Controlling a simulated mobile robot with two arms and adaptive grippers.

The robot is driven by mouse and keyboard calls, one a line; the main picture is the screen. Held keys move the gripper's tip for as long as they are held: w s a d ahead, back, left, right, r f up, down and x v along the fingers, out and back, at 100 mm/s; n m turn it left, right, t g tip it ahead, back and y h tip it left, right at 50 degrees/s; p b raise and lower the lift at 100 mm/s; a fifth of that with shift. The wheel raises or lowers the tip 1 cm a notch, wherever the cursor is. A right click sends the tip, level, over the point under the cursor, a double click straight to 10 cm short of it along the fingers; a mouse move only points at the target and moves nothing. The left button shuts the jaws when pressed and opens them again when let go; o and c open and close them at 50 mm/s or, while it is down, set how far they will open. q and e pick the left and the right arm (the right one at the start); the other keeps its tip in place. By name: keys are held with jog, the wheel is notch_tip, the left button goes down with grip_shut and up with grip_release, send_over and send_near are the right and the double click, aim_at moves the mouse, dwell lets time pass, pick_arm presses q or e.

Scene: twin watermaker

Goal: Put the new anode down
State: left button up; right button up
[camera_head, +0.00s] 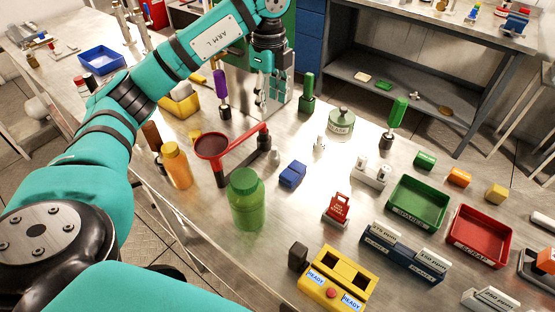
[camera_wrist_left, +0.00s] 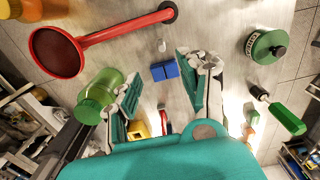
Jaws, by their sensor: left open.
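My left gripper (camera_head: 270,103) comes in from the upper left, pointing down above the bench. It is open, and its two fingers are spread apart in the left wrist view (camera_wrist_left: 163,85) with nothing visible between them. A small pale cylinder (camera_head: 275,157), which may be the anode, stands on the bench between the red holder and a blue block (camera_head: 292,174). The cylinder also shows beyond the fingers in the left wrist view (camera_wrist_left: 161,45), apart from them. I cannot tell for sure which thing is the new anode. My right gripper is not in view.
A red funnel holder (camera_head: 212,147) and a green jar (camera_head: 246,203) stand in front of the gripper. A grey-green lidded pot (camera_head: 341,121) stands to the right. A green tray (camera_head: 445,207) and a red tray (camera_head: 510,236) lie farther right. Some bench surface around the blue block is bare.

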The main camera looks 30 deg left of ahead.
pick_arm(q)
jog(key=p, duration=0.2)
send_over(274, 147)
jog(key=f, duration=1)
jog(key=shift+s+a+f, duration=0.1)
jog(key=shift+a+f, duration=0.25)
jog(key=shift+a, duration=0.05)
jog(key=f, duration=0.2)
jog(key=d+f+p, duration=0.1)
jog(key=f, duration=0.1)
jog(key=shift+f, duration=0.7)
jog(key=shift+c, duration=0.3)
grip_shut()
